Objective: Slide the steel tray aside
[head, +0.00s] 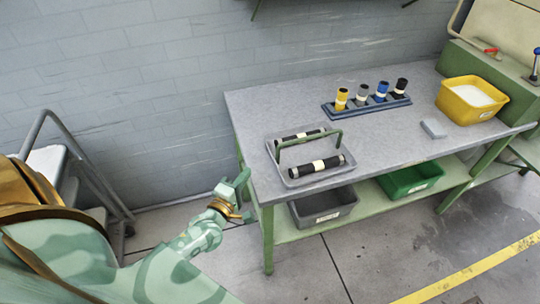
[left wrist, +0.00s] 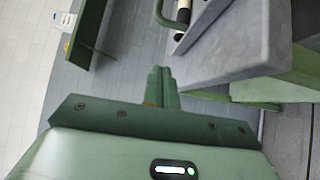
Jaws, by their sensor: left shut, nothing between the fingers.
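The steel tray (head: 311,179) sits on the grey table (head: 262,108) near its front left corner. It is a shallow grey tray with a green bar handle (head: 309,139) across it. Two black rolls with white bands, a rear one (head: 300,136) and a front one (head: 316,168), lie in it. My left gripper (head: 243,178) is off the table's left edge, left of the tray and apart from it. In the left wrist view its fingers (left wrist: 160,82) are together and empty, and part of the handle and a roll show at the top. My right gripper is not in view.
A blue rack (head: 368,106) with several coloured cylinders stands at the back. A yellow bin (head: 472,99) and a small grey block (head: 434,128) are to the right. Grey (head: 323,206) and green (head: 411,180) bins sit on the lower shelf. The table's middle is clear.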

